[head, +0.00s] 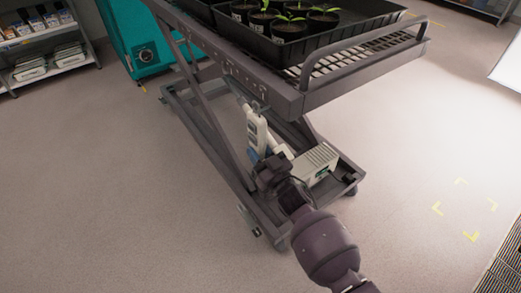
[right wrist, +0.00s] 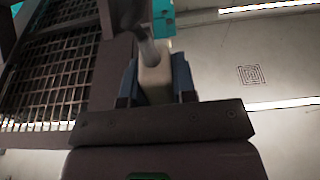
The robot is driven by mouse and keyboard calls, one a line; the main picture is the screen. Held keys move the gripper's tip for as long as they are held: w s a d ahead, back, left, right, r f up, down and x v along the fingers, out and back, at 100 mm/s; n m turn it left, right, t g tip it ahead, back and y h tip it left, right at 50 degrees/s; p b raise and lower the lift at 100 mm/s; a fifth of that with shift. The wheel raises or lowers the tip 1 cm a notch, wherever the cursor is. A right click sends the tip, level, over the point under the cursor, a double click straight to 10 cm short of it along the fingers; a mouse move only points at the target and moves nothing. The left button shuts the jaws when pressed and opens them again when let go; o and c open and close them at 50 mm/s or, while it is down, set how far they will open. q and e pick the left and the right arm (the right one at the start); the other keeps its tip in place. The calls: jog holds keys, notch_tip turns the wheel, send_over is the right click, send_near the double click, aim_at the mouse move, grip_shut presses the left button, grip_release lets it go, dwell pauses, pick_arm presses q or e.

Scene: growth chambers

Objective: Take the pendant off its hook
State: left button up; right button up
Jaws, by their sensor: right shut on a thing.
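The pendant (head: 256,126) is a white, elongated handset hanging under the side rail of a grey cart. Its top is close to a small hook (head: 250,106) on the rail; I cannot tell if it still bears on the hook. My right gripper (head: 264,157) is at the pendant's lower end. In the right wrist view, the blue-lined fingers of my right gripper (right wrist: 156,82) are shut on the pale pendant body (right wrist: 154,73), with a grey curved piece above it. My left gripper is not in view.
The cart's upper rail (head: 272,92) carries a black tray (head: 340,41) of potted seedlings. A white box (head: 314,164) sits on the cart's lower shelf beside my gripper. A teal cabinet (head: 140,35) and a shelf rack (head: 40,45) stand behind. The floor at left and right is clear.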

jog(key=shift+s+a+r, duration=0.1)
jog(key=shift+s+a, duration=0.15)
jog(key=shift+a, duration=0.05)
jog(key=shift+s+a, duration=0.1)
jog(key=shift+a, duration=0.05)
dwell(0.3)
jog(key=shift+s+a, duration=0.55)
jog(key=shift+a, duration=0.2)
jog(key=shift+s+a, duration=0.15)
jog(key=shift+a, duration=0.05)
jog(key=shift+s+a, duration=0.5)
jog(key=shift+a, duration=0.2)
dwell(0.4)
jog(key=shift+s+a, duration=0.75)
jog(key=shift+a, duration=0.3)
jog(key=shift+s+a, duration=0.7)
jog(key=shift+a, duration=0.3)
